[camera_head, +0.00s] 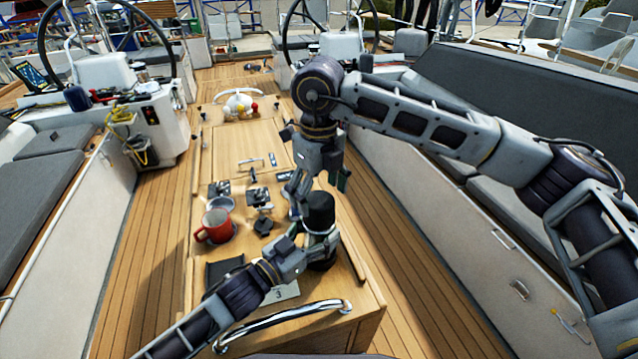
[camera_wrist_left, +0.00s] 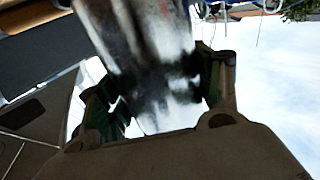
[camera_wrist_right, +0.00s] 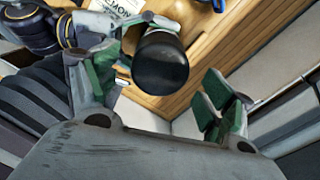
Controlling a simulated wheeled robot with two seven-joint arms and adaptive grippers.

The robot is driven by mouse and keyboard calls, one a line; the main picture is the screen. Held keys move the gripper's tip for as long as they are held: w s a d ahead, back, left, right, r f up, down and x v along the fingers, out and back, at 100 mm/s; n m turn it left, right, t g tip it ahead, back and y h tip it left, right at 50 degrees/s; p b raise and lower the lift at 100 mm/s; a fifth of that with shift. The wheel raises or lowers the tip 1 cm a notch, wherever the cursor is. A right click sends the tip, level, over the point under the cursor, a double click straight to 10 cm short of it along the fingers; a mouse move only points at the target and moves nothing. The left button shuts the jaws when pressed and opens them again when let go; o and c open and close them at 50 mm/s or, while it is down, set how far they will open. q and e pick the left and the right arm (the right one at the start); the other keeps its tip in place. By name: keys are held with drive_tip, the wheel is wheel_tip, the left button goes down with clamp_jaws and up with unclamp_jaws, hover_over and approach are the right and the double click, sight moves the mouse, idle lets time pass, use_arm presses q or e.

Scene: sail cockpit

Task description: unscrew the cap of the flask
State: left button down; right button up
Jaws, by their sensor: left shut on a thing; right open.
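The flask (camera_head: 320,240) stands upright near the right edge of the cockpit table, with a black cap (camera_head: 320,207) on its top. My left gripper (camera_head: 316,245) is shut on the silver flask body below the cap. The left wrist view shows its fingers (camera_wrist_left: 160,95) on both sides of the shiny body (camera_wrist_left: 150,45). My right gripper (camera_head: 318,186) is open just above the cap. In the right wrist view the cap (camera_wrist_right: 160,65) lies between the open fingers (camera_wrist_right: 162,88), closer to the left finger. Whether that finger touches it, I cannot tell.
A red mug (camera_head: 215,226) and several small metal fittings (camera_head: 258,196) sit on the wooden table (camera_head: 345,285) left of the flask. A chrome rail (camera_head: 285,312) runs along its front. White and red-yellow items (camera_head: 240,105) lie at the back. Benches flank both sides.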

sight(319, 236)
drive_tip(key=shift+f, duration=2.65)
drive_tip(key=shift+c, duration=0.4)
drive_tip(key=c, duration=1)
drive_tip(key=shift+o, duration=0.2)
drive_tip(key=n, duration=0.4)
drive_tip(key=shift+n, duration=0.4)
drive_tip(key=n, duration=0.4)
drive_tip(key=shift+n, duration=0.4)
drive_tip(key=shift+w, duration=0.1)
